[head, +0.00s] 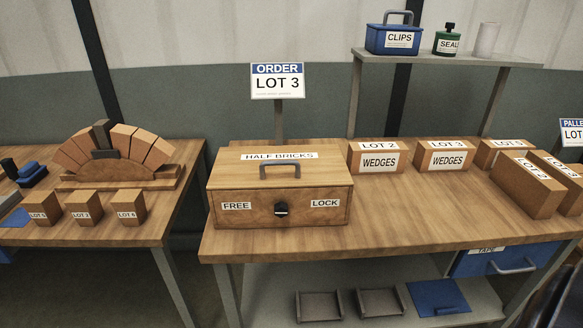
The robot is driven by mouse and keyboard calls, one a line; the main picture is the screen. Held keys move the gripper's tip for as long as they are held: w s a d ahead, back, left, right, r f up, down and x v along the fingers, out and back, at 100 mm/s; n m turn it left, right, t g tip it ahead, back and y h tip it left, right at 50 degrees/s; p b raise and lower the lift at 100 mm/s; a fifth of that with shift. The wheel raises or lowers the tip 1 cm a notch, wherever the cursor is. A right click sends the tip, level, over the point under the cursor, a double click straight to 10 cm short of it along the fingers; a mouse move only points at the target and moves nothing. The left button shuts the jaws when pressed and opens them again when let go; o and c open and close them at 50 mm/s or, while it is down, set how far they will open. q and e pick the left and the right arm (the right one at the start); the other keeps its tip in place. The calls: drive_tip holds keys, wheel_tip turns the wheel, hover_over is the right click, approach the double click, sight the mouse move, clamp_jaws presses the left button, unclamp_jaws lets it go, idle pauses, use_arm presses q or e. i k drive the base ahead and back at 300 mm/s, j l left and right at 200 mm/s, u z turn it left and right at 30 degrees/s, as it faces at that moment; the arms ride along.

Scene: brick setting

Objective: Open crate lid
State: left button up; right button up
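The wooden crate (240,213) stands on the workbench in the head view. Its lid (235,171), labelled HALF BRICKS, is down and looks shut. A grey bar handle (280,166) stands up from the lid. A dark latch (281,209) sits on the crate's front face, between a FREE label (237,206) on the left and a LOCK label (325,203) on the right. The latch is small, and I cannot tell which way it is set. The crate's inside is hidden.
Wedge boxes (377,160) stand right of the crate, with more boxes (527,185) farther right. An order sign (278,82) reads LOT 3. The workbench (420,215) is clear at front right. A left table (70,230) holds a brick arch (115,150) and small blocks (84,208).

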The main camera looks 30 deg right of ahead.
sight(280, 156)
drive_tip(key=z, duration=1.35)
drive_tip(key=i+j+z, duration=0.1)
drive_tip(key=i+z, duration=0.25)
drive_tip(key=i+j+z, duration=0.1)
drive_tip(key=z, duration=0.25)
drive_tip(key=i+j, duration=0.05)
